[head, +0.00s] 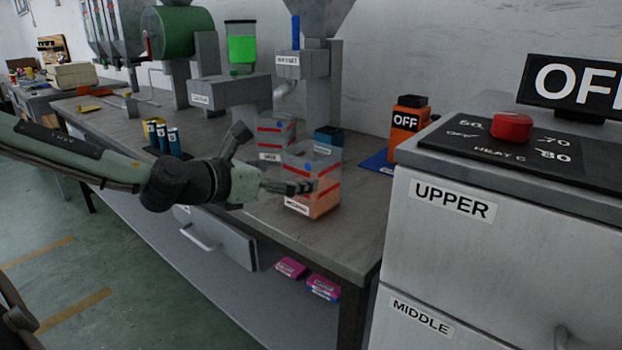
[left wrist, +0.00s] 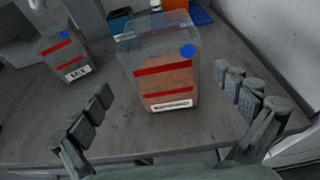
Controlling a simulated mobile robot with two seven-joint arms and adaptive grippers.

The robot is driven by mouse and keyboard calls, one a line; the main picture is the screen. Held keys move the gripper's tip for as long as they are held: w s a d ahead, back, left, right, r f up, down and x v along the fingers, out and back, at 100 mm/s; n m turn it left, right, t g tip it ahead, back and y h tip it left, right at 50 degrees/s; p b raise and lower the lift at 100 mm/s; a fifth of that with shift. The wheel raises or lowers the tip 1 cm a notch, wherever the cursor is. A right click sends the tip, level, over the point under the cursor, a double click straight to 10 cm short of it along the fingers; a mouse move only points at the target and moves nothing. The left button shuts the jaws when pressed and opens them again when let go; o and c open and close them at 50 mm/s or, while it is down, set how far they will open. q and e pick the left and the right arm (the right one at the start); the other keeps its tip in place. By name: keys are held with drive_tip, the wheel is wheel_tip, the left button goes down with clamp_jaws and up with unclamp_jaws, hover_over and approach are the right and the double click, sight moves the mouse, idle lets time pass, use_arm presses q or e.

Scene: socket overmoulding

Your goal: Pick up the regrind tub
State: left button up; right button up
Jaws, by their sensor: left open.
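The regrind tub (head: 318,197) is a clear box with red bands, a blue dot, orange-brown contents and a white label. It stands upright near the front edge of the grey bench. In the left wrist view the regrind tub (left wrist: 165,75) is ahead, centred between the spread fingers. My left gripper (head: 290,187) is open and empty, at the near left side of the tub; in the left wrist view the open gripper (left wrist: 165,110) has a finger on either side, short of the tub. My right gripper does not show clearly.
A similar clear tub labelled MIX (left wrist: 66,55) stands to the left; it is behind in the head view (head: 276,135). A blue container (head: 328,137) is behind the tub. An orange OFF box (head: 406,125) stands right, beside the grey UPPER cabinet (head: 450,240). Blue cans (head: 174,141) are at left.

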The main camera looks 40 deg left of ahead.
sight(296, 175)
use_arm(q)
drive_tip(key=shift+w+f, duration=0.15)
drive_tip(key=shift+w, duration=0.25)
drive_tip(key=shift+w+d+f, duration=0.2)
drive_tip(key=shift+w, duration=0.4)
drive_tip(key=shift+w+d+f, duration=0.1)
drive_tip(key=shift+w+f, duration=0.1)
drive_tip(key=shift+w, duration=0.3)
drive_tip(key=b+x, duration=0.1)
drive_tip(key=x, duration=0.2)
drive_tip(key=shift+f, duration=0.15)
drive_tip(key=shift+w+d, duration=0.15)
drive_tip(key=shift+w, duration=0.4)
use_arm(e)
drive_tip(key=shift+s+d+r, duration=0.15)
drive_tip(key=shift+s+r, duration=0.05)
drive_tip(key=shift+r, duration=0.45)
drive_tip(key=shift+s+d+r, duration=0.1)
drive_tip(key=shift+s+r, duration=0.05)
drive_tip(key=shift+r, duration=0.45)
use_arm(q)
drive_tip(key=c, duration=1.3)
drive_tip(key=shift+c, duration=0.8)
